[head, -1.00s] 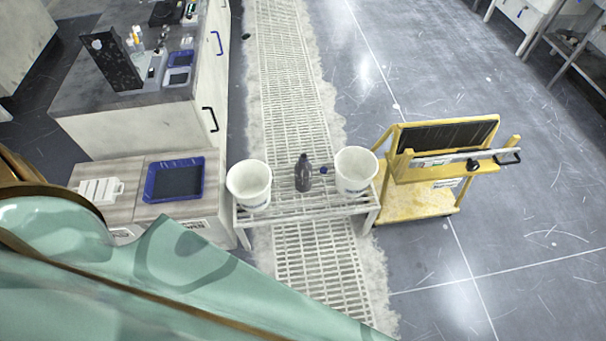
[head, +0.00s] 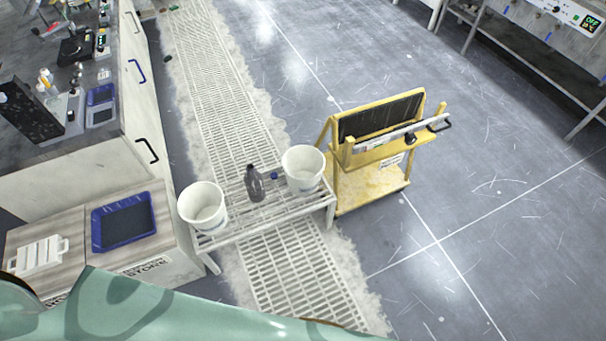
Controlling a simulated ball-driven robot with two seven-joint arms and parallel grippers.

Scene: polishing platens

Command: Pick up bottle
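A dark grey bottle (head: 255,184) stands upright on a low white slatted rack (head: 238,226), between two white buckets. The left bucket (head: 203,208) is at the rack's left end and the right bucket (head: 303,169) near its right end. A small blue object (head: 274,176), perhaps a cap, lies between the bottle and the right bucket. Neither of my grippers shows in the head view. A large green patterned surface covers the bottom left.
A yellow cart (head: 372,160) stands right of the rack. Left of it, a cabinet top holds a blue tray (head: 124,222) and a white slotted block (head: 38,255). A counter with bottles and instruments is at upper left. The grey floor at right is clear.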

